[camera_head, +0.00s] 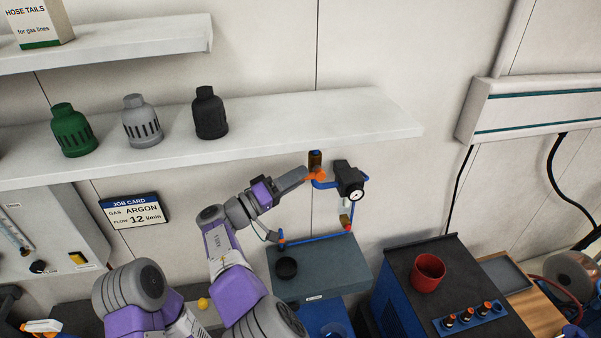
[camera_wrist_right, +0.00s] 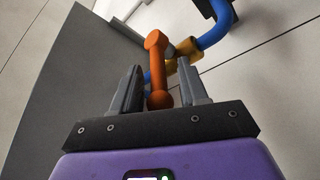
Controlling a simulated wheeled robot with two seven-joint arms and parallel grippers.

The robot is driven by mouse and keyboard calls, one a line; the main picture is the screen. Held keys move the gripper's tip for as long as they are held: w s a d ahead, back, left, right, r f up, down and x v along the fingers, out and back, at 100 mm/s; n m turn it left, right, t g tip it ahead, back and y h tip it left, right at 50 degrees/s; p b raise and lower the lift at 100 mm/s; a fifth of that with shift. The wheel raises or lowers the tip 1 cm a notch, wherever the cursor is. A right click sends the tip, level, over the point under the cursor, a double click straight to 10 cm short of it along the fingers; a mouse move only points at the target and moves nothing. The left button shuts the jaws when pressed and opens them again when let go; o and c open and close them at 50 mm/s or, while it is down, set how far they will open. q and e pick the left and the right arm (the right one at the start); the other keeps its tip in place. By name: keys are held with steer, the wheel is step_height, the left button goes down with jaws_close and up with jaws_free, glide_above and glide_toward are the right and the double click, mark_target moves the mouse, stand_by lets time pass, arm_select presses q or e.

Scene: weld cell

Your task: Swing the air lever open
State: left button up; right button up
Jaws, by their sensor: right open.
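The orange air lever (camera_head: 317,176) sits on the blue air pipe (camera_head: 325,185) below the shelf. In the right wrist view the lever (camera_wrist_right: 157,70) is an orange bar with rounded ends, and its near end lies between the fingers. My right gripper (camera_head: 304,174) reaches up to the lever from the left. In the wrist view the right gripper (camera_wrist_right: 163,88) is open, with one finger on each side of the lever and visible gaps. The brass valve body (camera_wrist_right: 180,52) is behind the lever. My left gripper is not in view.
A black gauge unit (camera_head: 348,180) is just right of the lever. The shelf (camera_head: 300,130) overhangs above, carrying green, grey and black caps.

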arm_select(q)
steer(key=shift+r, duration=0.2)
arm_select(e)
steer(key=shift+w+d+r, duration=0.25)
steer(key=shift+w+d, duration=0.05)
steer(key=shift+d, duration=0.35)
jaws_close()
